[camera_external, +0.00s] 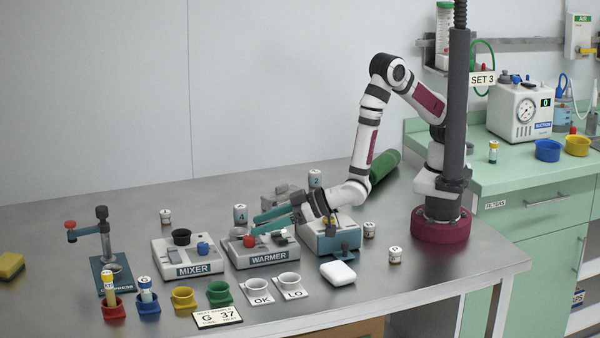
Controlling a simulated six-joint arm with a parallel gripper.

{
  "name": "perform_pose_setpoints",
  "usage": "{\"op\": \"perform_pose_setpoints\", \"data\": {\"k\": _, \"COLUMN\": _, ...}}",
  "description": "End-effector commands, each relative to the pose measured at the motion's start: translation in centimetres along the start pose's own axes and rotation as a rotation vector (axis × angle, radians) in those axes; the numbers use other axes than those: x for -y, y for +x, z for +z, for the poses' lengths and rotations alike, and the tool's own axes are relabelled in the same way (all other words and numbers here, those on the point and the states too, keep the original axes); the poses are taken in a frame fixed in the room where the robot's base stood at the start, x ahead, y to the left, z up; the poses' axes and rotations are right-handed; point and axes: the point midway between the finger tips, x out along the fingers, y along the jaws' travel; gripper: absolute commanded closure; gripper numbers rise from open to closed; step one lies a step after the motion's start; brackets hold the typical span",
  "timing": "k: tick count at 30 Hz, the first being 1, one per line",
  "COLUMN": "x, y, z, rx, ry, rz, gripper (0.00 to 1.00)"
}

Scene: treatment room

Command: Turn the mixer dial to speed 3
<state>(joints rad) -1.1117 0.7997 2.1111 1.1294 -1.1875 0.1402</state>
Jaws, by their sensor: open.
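The mixer (188,268) is a light grey box with a labelled front on the steel table, left of the warmer. A blue knob (203,249) sits at the right of its top, and a black round cup or holder (181,237) stands behind it. Any speed marks are too small to read. My gripper (255,223) has teal fingers and is open. It points left above the warmer, to the right of the mixer and apart from the blue knob. I see nothing held between its fingers.
The warmer (268,261), with a red knob, lies under my gripper. A blue-grey device (330,243) stands right of it. Red, blue, yellow and green cups (219,293) line the front. A press (110,268) stands left. A sign (482,79) reads SET 3. The table's back left is clear.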

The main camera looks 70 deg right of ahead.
Motion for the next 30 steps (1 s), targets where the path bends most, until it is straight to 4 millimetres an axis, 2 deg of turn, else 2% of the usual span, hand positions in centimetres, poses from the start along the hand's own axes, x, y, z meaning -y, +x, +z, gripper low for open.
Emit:
{"op": "perform_pose_setpoints", "data": {"k": 9, "x": -0.1, "y": 9.4, "z": 0.0, "rx": 0.0, "ry": 0.006, "rz": 0.001, "gripper": 0.35}}
{"op": "perform_pose_setpoints", "data": {"k": 15, "x": 0.1, "y": 13.3, "z": 0.0, "rx": 0.001, "ry": 0.006, "rz": -0.001, "gripper": 0.35}}
{"op": "perform_pose_setpoints", "data": {"k": 21, "x": 0.1, "y": 14.5, "z": 0.0, "rx": 0.002, "ry": 0.005, "rz": -0.003, "gripper": 0.35}}
{"op": "perform_pose_setpoints", "data": {"k": 28, "x": 0.1, "y": 14.6, "z": 0.0, "rx": 0.002, "ry": 0.005, "rz": -0.003, "gripper": 0.35}}
{"op": "perform_pose_setpoints", "data": {"k": 30, "x": 0.1, "y": 14.6, "z": 0.0, "rx": 0.002, "ry": 0.005, "rz": -0.003, "gripper": 0.48}}
